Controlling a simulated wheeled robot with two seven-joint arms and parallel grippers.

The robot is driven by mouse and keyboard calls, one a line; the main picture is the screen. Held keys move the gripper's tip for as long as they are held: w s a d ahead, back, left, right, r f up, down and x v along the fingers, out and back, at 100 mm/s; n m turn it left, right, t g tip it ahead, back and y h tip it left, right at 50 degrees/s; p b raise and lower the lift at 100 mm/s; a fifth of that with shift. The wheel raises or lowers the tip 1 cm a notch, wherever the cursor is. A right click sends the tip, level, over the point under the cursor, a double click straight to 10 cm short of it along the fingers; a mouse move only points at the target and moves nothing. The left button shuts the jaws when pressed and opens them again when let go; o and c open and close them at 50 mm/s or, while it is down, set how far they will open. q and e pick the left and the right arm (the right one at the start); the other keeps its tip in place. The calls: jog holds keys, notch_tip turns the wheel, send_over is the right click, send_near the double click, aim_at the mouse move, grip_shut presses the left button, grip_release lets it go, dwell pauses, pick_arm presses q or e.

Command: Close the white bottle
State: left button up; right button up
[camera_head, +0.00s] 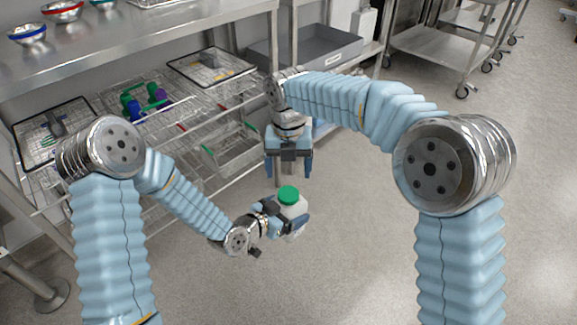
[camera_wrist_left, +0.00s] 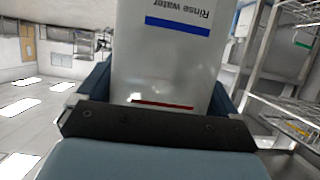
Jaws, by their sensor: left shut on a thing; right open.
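The white bottle (camera_head: 292,208) has a green cap (camera_head: 288,194) seated on its top and stands about upright in the air. My left gripper (camera_head: 290,222) is shut around the bottle's body. In the left wrist view the bottle (camera_wrist_left: 168,65) fills the middle between the fingers, with a "Rinse water" label and blue and red lines; its top is out of that view. My right gripper (camera_head: 288,167) is open and empty, pointing down, above and behind the bottle in the head view. I cannot tell whether the cap is tight.
A steel counter with several bowls (camera_head: 27,34) is at the upper left. Below it, wire shelves hold green and purple bottles (camera_head: 145,102) and wire baskets (camera_head: 232,150). A grey bin (camera_head: 318,48) sits on a rear shelf, and steel carts (camera_head: 440,45) stand behind. The floor around the grippers is clear.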

aim_at(288, 193)
dwell(0.3)
jog(key=shift+f, duration=4)
jog(key=c, duration=1.1)
jog(key=m, duration=0.9)
jog(key=shift+m, duration=0.4)
jog(key=m, duration=0.5)
jog(key=shift+m, duration=0.3)
jog(key=m, duration=0.4)
